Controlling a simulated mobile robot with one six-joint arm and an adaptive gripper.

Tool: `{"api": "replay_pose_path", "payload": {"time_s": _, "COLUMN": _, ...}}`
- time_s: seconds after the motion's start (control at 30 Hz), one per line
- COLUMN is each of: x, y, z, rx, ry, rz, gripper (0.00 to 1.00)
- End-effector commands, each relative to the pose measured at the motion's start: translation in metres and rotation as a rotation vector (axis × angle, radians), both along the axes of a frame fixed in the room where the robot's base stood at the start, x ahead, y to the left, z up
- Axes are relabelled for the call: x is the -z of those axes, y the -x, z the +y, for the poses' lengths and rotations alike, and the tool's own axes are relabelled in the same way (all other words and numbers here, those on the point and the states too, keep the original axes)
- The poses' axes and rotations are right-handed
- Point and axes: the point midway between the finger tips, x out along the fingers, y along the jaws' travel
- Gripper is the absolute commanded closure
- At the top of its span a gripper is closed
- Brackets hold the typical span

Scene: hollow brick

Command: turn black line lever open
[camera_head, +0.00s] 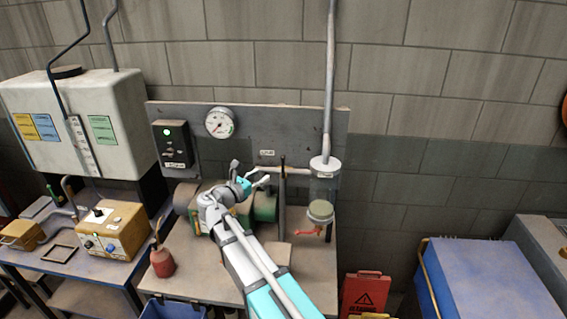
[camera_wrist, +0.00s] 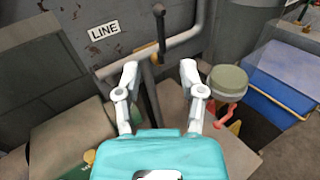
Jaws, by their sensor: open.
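The black line lever (camera_wrist: 160,32) stands upright, with a rounded knob on top, in front of a grey pipe. A white "LINE" label (camera_wrist: 103,30) is on the dark panel to its left. In the head view the lever (camera_head: 283,170) is a thin dark upright bar right of my gripper (camera_head: 251,173). In the wrist view my gripper (camera_wrist: 159,68) is open and empty, its white fingers spread on either side of the lever's line. The lever's knob lies beyond the fingertips. The lever's lower end is hard to make out, and I see no clear contact.
A red handle (camera_wrist: 228,120) hangs below a round-capped filter (camera_head: 320,211) to the right. A vertical pipe (camera_head: 330,80) rises behind. A gauge (camera_head: 219,122) and switch box (camera_head: 173,145) are on the panel. A red oil can (camera_head: 162,262) stands at the bench's left.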

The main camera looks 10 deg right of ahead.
Motion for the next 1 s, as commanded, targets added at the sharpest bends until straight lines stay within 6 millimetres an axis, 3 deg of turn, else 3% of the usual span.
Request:
{"api": "replay_pose_path", "payload": {"time_s": 0.7, "x": 0.0, "y": -0.062, "z": -0.078, "rx": 0.003, "ry": 0.0, "rz": 0.0, "gripper": 0.49}}
{"api": "replay_pose_path", "payload": {"time_s": 1.0, "x": 0.0, "y": -0.07, "z": -0.09, "rx": 0.002, "ry": 0.0, "rz": 0.0, "gripper": 0.49}}
